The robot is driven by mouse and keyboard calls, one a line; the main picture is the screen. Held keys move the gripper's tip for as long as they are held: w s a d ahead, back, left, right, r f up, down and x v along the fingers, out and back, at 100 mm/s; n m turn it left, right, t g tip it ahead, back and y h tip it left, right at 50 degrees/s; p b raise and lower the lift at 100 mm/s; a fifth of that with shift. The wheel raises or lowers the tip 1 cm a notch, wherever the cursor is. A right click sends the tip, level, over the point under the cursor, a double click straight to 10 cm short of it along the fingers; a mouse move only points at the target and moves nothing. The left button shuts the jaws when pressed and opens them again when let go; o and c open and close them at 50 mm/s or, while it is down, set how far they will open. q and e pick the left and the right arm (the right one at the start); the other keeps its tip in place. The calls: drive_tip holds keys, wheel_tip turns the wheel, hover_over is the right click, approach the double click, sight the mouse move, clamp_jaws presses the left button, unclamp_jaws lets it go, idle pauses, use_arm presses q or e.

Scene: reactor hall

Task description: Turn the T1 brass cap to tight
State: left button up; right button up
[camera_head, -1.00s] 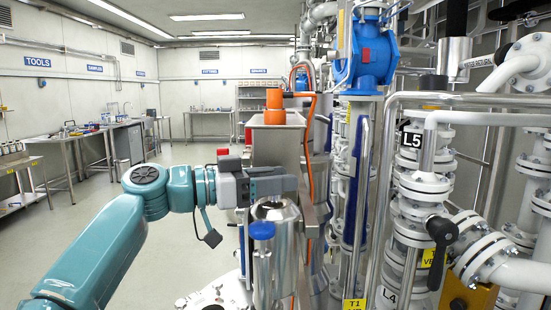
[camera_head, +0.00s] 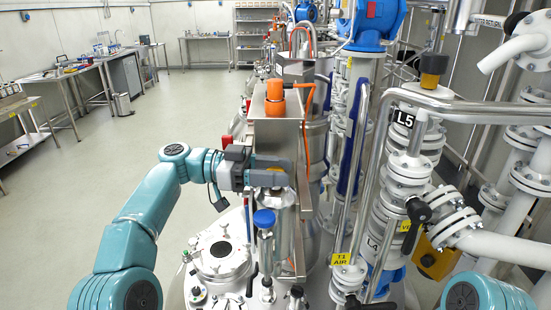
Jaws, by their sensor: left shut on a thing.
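My left gripper (camera_head: 272,178) reaches in from the left and is shut at the top of an upright steel cylinder (camera_head: 283,197). A small brass-coloured edge, which looks like the brass cap (camera_head: 276,168), shows at the jaws. The gripper hides most of the cap, so I cannot tell how far it is turned. A yellow T1 AIR tag (camera_head: 341,259) hangs on the pipework to the right. My right gripper is out of the picture; only a teal part of my right arm shows at the lower right.
A blue-topped fitting (camera_head: 264,219) stands just in front of the cylinder. A steel box with an orange cap (camera_head: 275,91) stands behind the gripper. A round vessel hatch (camera_head: 221,250) lies to the left. Dense pipes and valves fill the right. Open floor lies at left.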

use_arm(q)
drive_tip(key=shift+f, duration=0.1)
drive_tip(key=o, duration=0.9)
drive_tip(key=shift+o, duration=0.2)
